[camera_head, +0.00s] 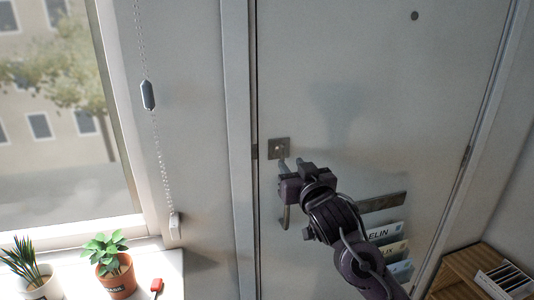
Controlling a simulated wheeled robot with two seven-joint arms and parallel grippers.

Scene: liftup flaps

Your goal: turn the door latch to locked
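The door latch (278,146) is a small square metal plate with a small turn piece at its middle, near the left edge of the pale grey door (370,90). My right gripper (294,165) is just below and to the right of the latch plate. Its two fingers point up toward the plate with a gap between them, and I see nothing held there. I cannot tell whether a fingertip touches the latch. My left gripper is not in view.
A door handle (286,217) shows below the latch, partly behind my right gripper. A mail holder (383,201) with several envelopes is on the door. A window, two potted plants (116,275) and a beaded blind chain (148,95) are at left. A wooden cabinet (455,272) stands at lower right.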

